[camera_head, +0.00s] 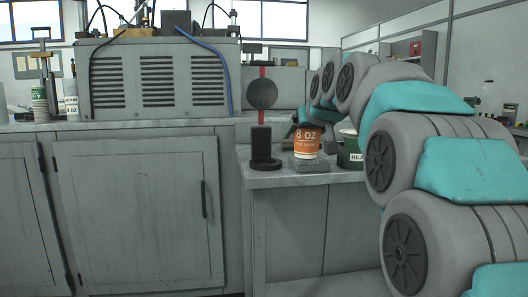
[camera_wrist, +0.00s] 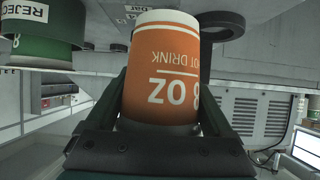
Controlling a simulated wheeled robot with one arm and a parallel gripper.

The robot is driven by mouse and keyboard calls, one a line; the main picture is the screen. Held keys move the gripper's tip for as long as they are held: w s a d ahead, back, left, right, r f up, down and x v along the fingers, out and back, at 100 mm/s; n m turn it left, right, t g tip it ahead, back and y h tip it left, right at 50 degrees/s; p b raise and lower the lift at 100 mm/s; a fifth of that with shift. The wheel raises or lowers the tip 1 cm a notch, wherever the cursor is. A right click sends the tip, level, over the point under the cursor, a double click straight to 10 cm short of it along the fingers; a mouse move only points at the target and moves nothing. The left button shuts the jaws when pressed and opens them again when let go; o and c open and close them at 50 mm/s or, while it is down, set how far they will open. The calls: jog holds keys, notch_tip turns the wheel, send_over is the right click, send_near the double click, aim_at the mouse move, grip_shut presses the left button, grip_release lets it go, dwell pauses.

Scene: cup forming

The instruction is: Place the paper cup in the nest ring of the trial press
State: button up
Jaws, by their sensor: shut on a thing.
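An orange and white paper cup (camera_head: 307,142) marked "8 OZ" is upright at or just above a grey block on the bench in the head view; I cannot tell whether it touches. My gripper is mostly hidden behind the cup there. In the wrist view, my gripper (camera_wrist: 168,95) is shut on the paper cup (camera_wrist: 170,62), one dark finger on each side.
The grey block (camera_head: 309,166) lies near the bench's front edge. A green REJECT container (camera_head: 348,151) stands close right of the cup and shows in the wrist view (camera_wrist: 42,45).

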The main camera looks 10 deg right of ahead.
jog(key=w+a, duration=0.2)
jog(key=w, duration=0.1)
jog(key=w+a, duration=0.3)
jog(key=w+a+f, duration=0.1)
jog(key=w+a, duration=0.2)
jog(key=shift+w+a+f+p, duration=0.1)
jog(key=shift+w+a+p, duration=0.1)
jog(key=shift+p, duration=0.1)
jog(key=shift+f, duration=1.8)
jog(key=shift+f, duration=0.1)
jog(key=o, duration=1)
jog(key=shift+o, duration=0.2)
jog(key=shift+s, duration=0.1)
jog(key=shift+s+r, duration=0.25)
jog(key=shift+r, duration=0.1)
jog(key=v, duration=1.1)
jog(key=shift+s+f, duration=0.15)
